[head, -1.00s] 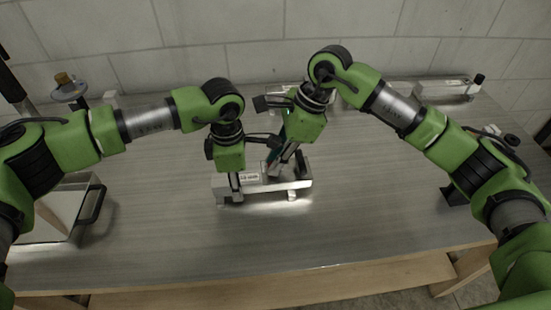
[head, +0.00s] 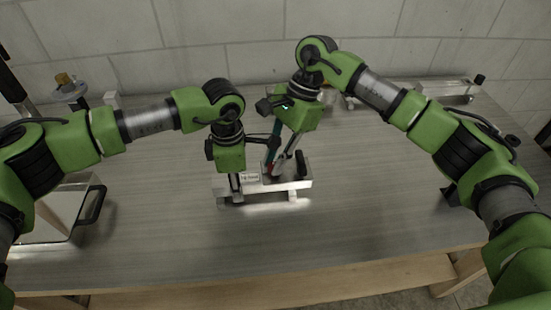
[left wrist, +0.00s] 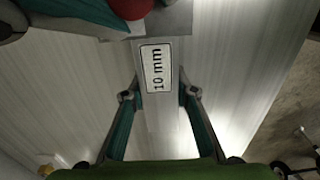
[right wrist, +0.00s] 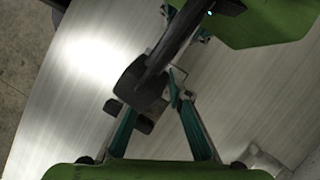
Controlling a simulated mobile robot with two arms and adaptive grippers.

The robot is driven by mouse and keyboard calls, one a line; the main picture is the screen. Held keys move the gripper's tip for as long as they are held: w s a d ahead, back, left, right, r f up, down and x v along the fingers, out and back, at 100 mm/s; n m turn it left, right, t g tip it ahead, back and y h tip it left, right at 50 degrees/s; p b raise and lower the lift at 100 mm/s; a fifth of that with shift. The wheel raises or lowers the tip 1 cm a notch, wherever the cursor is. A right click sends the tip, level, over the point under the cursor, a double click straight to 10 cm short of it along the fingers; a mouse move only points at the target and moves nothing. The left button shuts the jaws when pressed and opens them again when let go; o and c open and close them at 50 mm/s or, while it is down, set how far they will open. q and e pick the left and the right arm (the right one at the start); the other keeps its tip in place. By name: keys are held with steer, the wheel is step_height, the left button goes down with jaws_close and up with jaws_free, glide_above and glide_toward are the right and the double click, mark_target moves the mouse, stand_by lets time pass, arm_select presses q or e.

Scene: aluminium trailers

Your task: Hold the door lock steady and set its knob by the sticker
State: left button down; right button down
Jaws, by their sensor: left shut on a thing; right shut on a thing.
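The door lock (head: 264,185) is a light aluminium bar lying across the table in the head view. Its white sticker (left wrist: 156,69) reads "10 mm" in the left wrist view. A red round part, seemingly the knob (left wrist: 131,7), shows at that view's top edge, beside a teal finger. My left gripper (head: 236,198) points down and is shut on the lock's left part, its fingers on either side of the bar. My right gripper (head: 276,171) is tilted and shut at the knob. A dark part covers much of the grip in the right wrist view.
An upright black piece (head: 302,165) stands at the right of the lock. A metal box with a black handle (head: 92,204) is at the left. Another aluminium piece (head: 448,92) lies at the back right. The table (head: 380,215) is clear in front and right of the lock.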

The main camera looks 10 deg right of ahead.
steer(key=shift+w+n+g+h, duration=0.1)
steer(key=shift+n+g+h, duration=0.25)
steer(key=shift+n, duration=1.15)
steer(key=c, duration=1.9)
jaws_free()
steer(key=v, duration=1.2)
steer(key=shift+w, duration=0.15)
steer(key=shift+f+g, duration=0.1)
steer(key=shift+g, duration=0.15)
arm_select(q)
steer(key=c, duration=1.6)
jaws_free()
